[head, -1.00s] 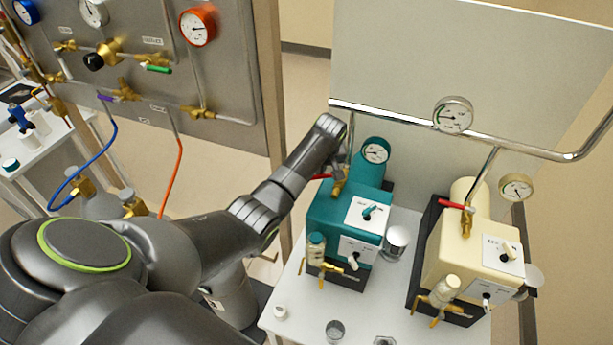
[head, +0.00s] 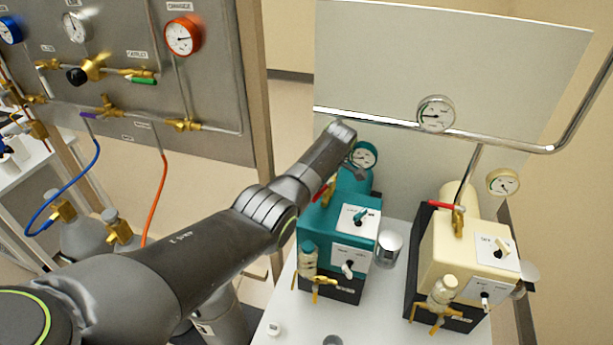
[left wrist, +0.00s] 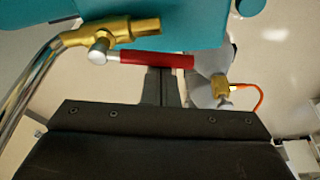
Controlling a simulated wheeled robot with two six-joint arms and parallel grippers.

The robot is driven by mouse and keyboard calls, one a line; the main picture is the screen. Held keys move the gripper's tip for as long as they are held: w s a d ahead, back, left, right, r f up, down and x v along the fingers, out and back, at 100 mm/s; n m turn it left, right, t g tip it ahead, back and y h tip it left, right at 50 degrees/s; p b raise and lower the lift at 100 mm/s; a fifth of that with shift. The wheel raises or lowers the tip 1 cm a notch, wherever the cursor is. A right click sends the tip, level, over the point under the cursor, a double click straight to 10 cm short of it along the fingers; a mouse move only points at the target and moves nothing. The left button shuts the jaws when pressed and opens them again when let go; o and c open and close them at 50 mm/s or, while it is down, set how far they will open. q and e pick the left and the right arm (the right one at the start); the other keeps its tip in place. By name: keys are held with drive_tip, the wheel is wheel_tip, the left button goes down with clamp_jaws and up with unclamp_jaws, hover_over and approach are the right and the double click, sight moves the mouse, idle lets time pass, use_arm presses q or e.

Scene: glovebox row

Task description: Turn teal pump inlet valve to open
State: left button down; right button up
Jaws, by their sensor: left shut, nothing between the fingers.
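The teal pump (head: 337,227) stands on the bench, with the red lever handle (head: 322,190) of its inlet valve partly hidden by my left arm in the head view. In the left wrist view, the valve's brass body (left wrist: 120,29) lies against the teal housing (left wrist: 205,22). Its red handle (left wrist: 155,60) points right from the pivot, roughly along the brass body in that picture. My left gripper (left wrist: 161,76) is shut and empty, its fingertips at the handle's lower edge. I cannot tell whether they touch it. My right gripper is out of view.
A cream pump (head: 465,245) with its own red lever (head: 446,205) stands to the right. A metal cup (head: 389,248) sits between the pumps. A chrome pipe (head: 490,140) with a gauge (head: 436,113) runs behind. A gas panel (head: 130,50) with hoses is at left.

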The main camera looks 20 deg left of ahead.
use_arm(q)
drive_tip(key=shift+s+d, duration=0.25)
drive_tip(key=shift+d, duration=0.4)
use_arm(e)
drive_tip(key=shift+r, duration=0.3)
use_arm(q)
drive_tip(key=shift+p, duration=0.3)
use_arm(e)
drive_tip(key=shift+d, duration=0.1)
